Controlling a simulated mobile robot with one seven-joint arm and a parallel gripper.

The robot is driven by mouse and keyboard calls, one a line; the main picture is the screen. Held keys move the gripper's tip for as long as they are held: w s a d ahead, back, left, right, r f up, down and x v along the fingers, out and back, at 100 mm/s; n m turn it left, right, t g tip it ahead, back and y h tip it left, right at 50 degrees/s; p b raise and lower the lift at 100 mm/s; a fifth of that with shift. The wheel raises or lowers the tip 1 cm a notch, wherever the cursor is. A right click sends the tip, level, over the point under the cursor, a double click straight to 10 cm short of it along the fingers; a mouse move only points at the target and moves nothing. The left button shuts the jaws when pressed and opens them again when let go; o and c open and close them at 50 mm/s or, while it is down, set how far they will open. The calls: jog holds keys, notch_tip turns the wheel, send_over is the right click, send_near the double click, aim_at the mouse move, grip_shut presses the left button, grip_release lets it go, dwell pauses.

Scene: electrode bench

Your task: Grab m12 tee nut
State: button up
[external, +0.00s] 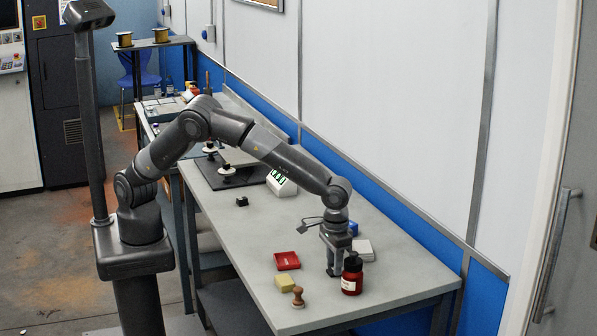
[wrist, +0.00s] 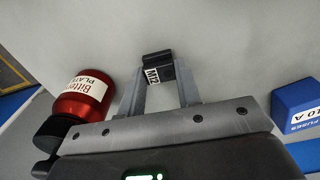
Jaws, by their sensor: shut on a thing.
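In the wrist view the M12 tee nut (wrist: 157,67) is a small dark block with a white label reading M12. It sits between the two fingertips of my gripper (wrist: 160,76), which is shut on it. In the external view my gripper (external: 333,272) points down at the near part of the bench, just left of a red bottle. The nut cannot be made out there. Whether it touches the bench top is unclear.
The red bottle (external: 352,274), also in the wrist view (wrist: 84,97), stands close beside my gripper. A blue fuse box (wrist: 297,107) and a white box (external: 361,250) are nearby. The bench middle (external: 265,222) is clear.

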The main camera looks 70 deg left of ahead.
jog(key=c, duration=0.4)
jog(key=shift+r, duration=0.1)
